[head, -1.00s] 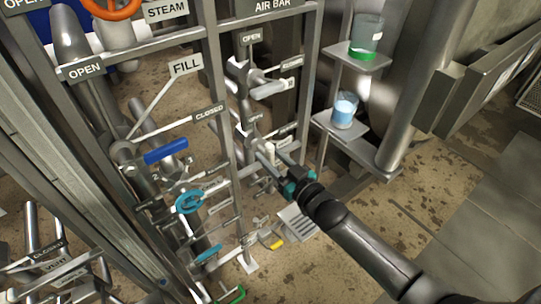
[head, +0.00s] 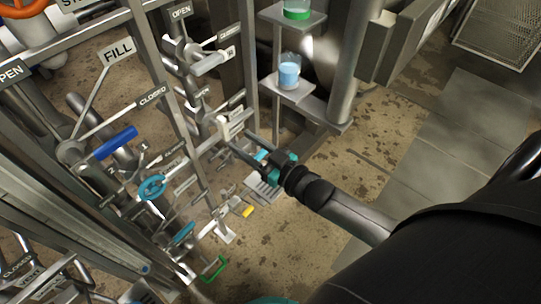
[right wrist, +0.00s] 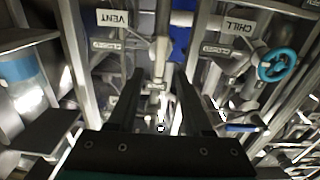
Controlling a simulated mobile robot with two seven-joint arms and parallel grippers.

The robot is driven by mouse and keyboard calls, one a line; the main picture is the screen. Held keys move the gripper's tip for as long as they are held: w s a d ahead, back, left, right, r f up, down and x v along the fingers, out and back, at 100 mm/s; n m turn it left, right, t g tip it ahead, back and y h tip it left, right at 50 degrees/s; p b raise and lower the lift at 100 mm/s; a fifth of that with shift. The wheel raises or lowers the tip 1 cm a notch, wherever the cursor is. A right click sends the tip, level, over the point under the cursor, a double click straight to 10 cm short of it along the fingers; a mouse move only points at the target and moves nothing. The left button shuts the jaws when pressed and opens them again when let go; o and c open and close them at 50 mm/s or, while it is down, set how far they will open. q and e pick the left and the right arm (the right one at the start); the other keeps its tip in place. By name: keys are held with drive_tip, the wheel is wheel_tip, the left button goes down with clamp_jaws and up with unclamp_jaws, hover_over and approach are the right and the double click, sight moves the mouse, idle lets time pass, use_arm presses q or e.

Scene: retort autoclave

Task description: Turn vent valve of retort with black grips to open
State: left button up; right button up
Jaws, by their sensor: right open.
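My right gripper (head: 236,140) reaches left into the pipe frame, its jaws close to a pale valve part (head: 231,124). In the right wrist view, its two dark fingers (right wrist: 160,103) stand apart, with a pale pipe and fitting (right wrist: 160,52) beyond and between them. An upside-down VENT sign (right wrist: 112,18) hangs left of that pipe. Another VENT sign (head: 30,276) is at the lower left of the head view. I cannot tell any black grips, or whether the fingers touch the valve. My left gripper is not in view.
A blue handle (head: 116,142), a teal wheel (head: 152,187) and a green handle (head: 214,268) crowd the frame. A shelf with a blue-filled beaker (head: 289,72) stands above my right gripper. A CHILL sign (right wrist: 234,27) is nearby. Floor (head: 345,150) to the right is open.

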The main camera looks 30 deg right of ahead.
use_arm(q)
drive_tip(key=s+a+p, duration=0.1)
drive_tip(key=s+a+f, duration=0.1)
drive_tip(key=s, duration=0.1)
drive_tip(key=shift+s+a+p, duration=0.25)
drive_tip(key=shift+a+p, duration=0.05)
drive_tip(key=shift+p, duration=0.05)
use_arm(e)
drive_tip(key=v, duration=0.7)
drive_tip(key=shift+s+d, duration=0.15)
drive_tip(key=shift+s, duration=0.2)
